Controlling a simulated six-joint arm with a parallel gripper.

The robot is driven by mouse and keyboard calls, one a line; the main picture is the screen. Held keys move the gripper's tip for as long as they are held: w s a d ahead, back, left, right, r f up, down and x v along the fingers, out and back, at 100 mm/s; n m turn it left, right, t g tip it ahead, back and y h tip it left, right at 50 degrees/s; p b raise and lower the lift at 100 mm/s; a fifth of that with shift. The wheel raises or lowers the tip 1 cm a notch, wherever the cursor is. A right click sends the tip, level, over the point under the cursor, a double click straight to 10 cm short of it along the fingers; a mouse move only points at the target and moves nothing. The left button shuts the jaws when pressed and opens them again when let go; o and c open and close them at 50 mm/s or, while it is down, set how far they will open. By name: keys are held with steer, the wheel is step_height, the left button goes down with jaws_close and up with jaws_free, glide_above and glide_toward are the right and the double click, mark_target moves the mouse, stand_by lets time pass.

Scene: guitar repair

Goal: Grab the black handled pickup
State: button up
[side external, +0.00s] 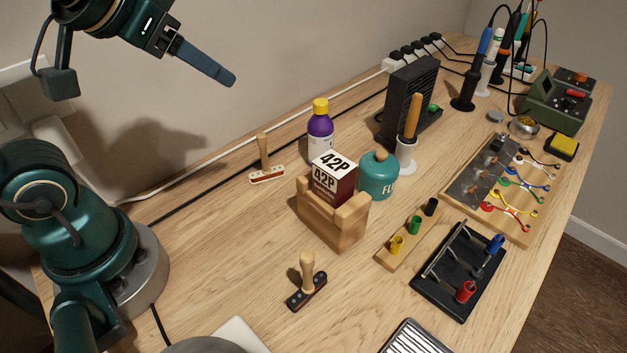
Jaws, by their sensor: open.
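The black handled pickup (307,290) stands on the wooden table at the lower middle of the side external view. It has a black base with small round marks and an upright light wood handle. A second handled pickup (267,175), with a red and white base and a wooden handle, stands farther back to the left. My gripper (222,75) is open and empty, high at the upper left. It is well above the table and far from the black pickup. Its fingers overlap in this view.
A wooden holder (333,228) with a 42P box stands behind the black pickup, beside a teal flux jar (379,177). A block with coloured pegs (408,238) and a black tool tray (459,272) lie to the right. The table left of the black pickup is clear.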

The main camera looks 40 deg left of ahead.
steer(key=w+d+r+m+t+h, duration=0.2)
steer(key=w+r+m+t, duration=0.2)
steer(key=w+r+t, duration=0.45)
steer(key=m+g+h, duration=1.2)
steer(key=g+h, duration=0.1)
steer(key=g, duration=0.2)
glide_above(313, 266)
steer(key=a, duration=0.3)
step_height(313, 266, down, 12)
steer(key=r, duration=0.1)
steer(key=shift+t, duration=0.25)
steer(key=f, duration=1.3)
steer(key=shift+s+d+f, duration=0.1)
steer(key=shift+s+d, duration=0.05)
steer(key=shift+s, duration=0.1)
steer(key=shift+x, duration=2.55)
steer(key=shift+f, duration=0.1)
